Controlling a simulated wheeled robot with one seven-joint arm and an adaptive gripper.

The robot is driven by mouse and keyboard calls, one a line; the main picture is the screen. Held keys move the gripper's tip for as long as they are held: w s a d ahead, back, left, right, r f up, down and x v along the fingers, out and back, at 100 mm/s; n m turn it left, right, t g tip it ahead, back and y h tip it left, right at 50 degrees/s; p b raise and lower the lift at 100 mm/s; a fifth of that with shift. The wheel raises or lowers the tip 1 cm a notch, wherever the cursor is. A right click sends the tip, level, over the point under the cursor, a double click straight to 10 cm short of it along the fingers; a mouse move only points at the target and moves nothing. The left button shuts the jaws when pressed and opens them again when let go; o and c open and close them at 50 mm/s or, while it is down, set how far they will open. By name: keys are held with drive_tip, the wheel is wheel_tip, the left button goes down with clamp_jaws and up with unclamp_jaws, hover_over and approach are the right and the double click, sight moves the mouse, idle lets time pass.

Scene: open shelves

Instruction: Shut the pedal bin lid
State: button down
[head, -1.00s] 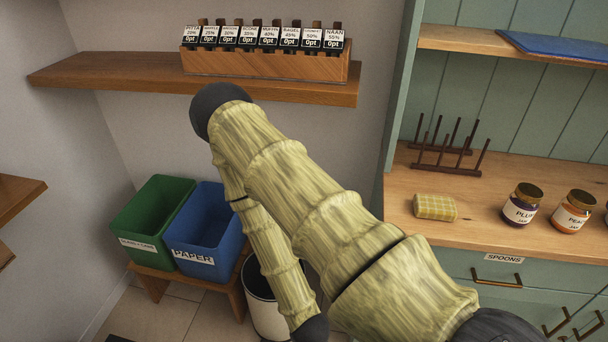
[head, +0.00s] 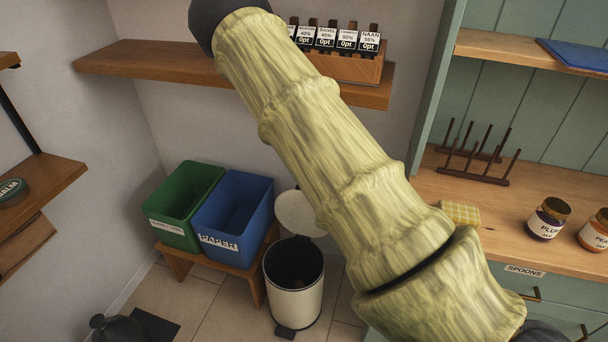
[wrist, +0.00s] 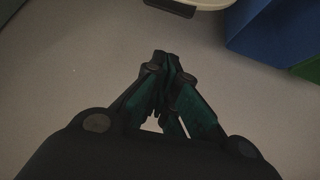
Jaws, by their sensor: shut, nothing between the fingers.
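The cream pedal bin (head: 293,298) stands on the floor in the head view, its dark inside showing. Its pale round lid (head: 298,208) is up, tilted back towards the wall behind the opening; my arm covers part of its right side. The dark pedal (head: 285,332) is at the bin's foot. My gripper (wrist: 163,62) shows in the wrist view, its dark green fingers closed together and empty. A cream rounded edge with a dark piece, seemingly part of the bin, is at the top of that view, apart from the fingertips.
A green bin (head: 172,233) and a blue paper bin (head: 232,246) stand on a low wooden bench (head: 250,283) left of the pedal bin. A wooden shelf (head: 150,65) is above. The counter (head: 440,190) is at right. A dark domed object (head: 115,330) is at lower left.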

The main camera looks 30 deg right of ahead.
drive_tip(key=shift+w+d+f+p, duration=0.25)
drive_tip(key=shift+f+p, duration=0.35)
drive_tip(key=shift+f, duration=0.7)
drive_tip(key=shift+w+d+f+p, duration=0.1)
drive_tip(key=shift+d+f+p, duration=0.15)
drive_tip(key=shift+f+p, duration=0.7)
drive_tip(key=shift+w+d+f+p, duration=0.2)
drive_tip(key=shift+d+f+p, duration=0.1)
drive_tip(key=shift+f, duration=1.3)
drive_tip(key=shift+s+a+f, duration=0.1)
drive_tip(key=shift+a+f, duration=0.05)
drive_tip(key=shift+a, duration=0.05)
